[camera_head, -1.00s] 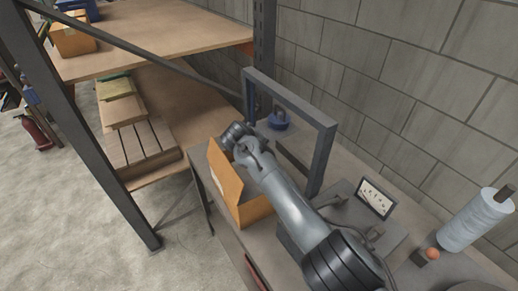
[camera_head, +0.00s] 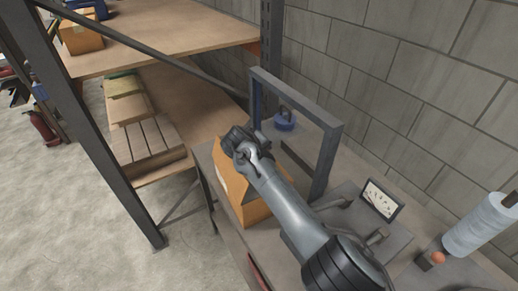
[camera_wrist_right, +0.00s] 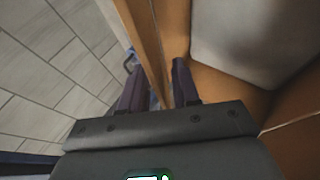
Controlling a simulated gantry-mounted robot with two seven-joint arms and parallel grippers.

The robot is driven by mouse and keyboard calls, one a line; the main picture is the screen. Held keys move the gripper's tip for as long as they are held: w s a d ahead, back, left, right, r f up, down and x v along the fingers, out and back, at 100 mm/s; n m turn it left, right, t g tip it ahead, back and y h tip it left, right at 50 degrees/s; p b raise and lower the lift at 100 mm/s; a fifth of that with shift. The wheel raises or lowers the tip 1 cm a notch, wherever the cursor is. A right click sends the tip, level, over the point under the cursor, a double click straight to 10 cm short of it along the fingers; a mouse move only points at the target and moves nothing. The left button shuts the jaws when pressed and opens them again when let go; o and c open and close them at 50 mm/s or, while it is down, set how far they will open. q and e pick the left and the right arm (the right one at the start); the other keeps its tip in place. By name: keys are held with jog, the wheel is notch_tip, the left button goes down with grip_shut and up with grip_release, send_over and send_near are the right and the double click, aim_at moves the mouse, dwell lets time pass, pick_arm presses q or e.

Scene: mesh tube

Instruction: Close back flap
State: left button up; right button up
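The orange-brown cardboard box (camera_head: 257,213) stands on the grey workbench in the head view. A cardboard panel (camera_head: 229,182) on its left side reaches up beneath my right gripper (camera_head: 238,143). My right arm crosses above the box and hides much of its top and far side. In the right wrist view my right gripper (camera_wrist_right: 158,88) has its fingers apart, with a cardboard edge (camera_wrist_right: 152,50) running between them. The box inside, with a pale grey surface (camera_wrist_right: 250,35), lies to the right of it. I cannot tell which flap this is. My left gripper is out of view.
A dark metal frame (camera_head: 331,150) stands close behind the box, with a blue object (camera_head: 285,122) beyond it. A meter (camera_head: 381,199) and a wrapped roll (camera_head: 481,226) are to the right. Wooden shelves (camera_head: 165,38) stand left, the block wall behind.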

jog(key=shift+p+v, duration=0.8)
jog(key=p+v, duration=0.2)
jog(key=v, duration=0.7)
jog(key=shift+s, duration=0.1)
